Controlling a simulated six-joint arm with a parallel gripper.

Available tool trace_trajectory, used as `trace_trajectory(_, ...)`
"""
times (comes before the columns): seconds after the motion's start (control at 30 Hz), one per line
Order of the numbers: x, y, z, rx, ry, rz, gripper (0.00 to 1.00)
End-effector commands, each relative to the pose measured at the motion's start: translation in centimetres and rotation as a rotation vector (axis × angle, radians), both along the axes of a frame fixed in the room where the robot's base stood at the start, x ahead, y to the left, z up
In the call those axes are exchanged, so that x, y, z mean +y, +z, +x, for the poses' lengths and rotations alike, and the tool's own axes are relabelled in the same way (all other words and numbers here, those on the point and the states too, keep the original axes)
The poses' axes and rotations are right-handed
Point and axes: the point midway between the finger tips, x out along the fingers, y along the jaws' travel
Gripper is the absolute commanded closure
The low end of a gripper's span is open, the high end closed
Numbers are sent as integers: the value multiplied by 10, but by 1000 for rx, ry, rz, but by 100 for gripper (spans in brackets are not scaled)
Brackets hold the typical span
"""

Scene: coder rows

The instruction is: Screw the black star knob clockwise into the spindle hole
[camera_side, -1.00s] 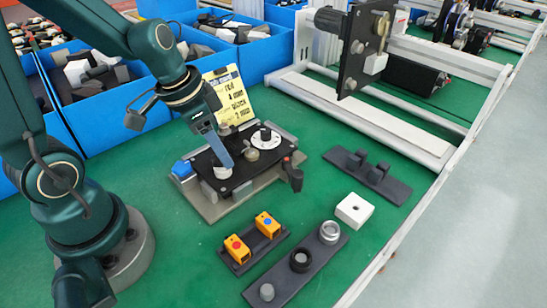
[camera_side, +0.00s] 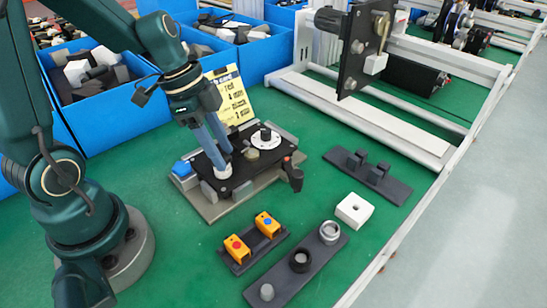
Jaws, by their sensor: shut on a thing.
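My gripper (camera_side: 224,161) points down over the left part of the black-topped panel (camera_side: 240,186), its two blue-grey fingers close together. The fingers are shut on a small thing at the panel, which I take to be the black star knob. Its star shape is too small and too covered to make out. A pale round part shows at the fingertips. The spindle hole is hidden under the fingers, so I cannot tell how deep the knob sits. A white dial (camera_side: 273,141) with a black centre is on the panel, to the right of my gripper.
A yellow note (camera_side: 238,98) stands behind the panel. A dark lever (camera_side: 293,176) sticks out at its right edge. Yellow switch boxes (camera_side: 237,248), a dark strip with round parts (camera_side: 279,278) and a white block (camera_side: 354,209) lie in front. Blue bins (camera_side: 109,109) stand behind.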

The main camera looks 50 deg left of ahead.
Motion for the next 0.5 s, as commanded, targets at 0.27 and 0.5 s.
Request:
trace_trajectory(0.27, 0, -1, -1, 3, -43, 3, 20)
trace_trajectory(0.5, 1, 4, -1, -2, -40, 3, 20)
